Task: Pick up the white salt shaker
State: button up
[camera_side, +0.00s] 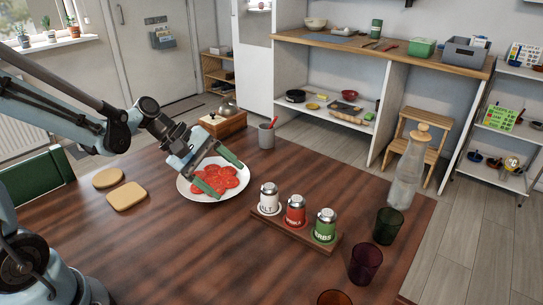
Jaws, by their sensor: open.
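The white salt shaker (269,200) stands upright at the left end of a wooden rack (274,230) on the table. It has a silver top and dark letters on its front. A red shaker (295,213) and a green shaker (325,228) stand in a row to its right. My gripper (202,177) is open and empty, with green-tipped fingers over the plate. It is to the left of the salt shaker and apart from it.
A white plate (184,190) with red slices lies under my gripper. Bread slices (127,196) lie at left. A grey cup (266,136) and a wooden box (222,124) stand behind. Dark glasses (388,226) and a glass bottle (406,176) stand at right.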

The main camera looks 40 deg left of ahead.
aim_at(269, 195)
notch_tip(269, 195, down, 3)
jog(key=w+a+n+t+h, duration=0.1)
jog(key=w+a+n+h, duration=0.15)
jog(key=n+h, duration=0.4)
jog(key=shift+n+y, duration=0.75)
jog(key=shift+n, duration=0.1)
jog(key=x, duration=1.1)
jog(key=shift+w+d, duration=0.2)
jog(key=c, duration=1.1)
jog(key=shift+r, duration=0.15)
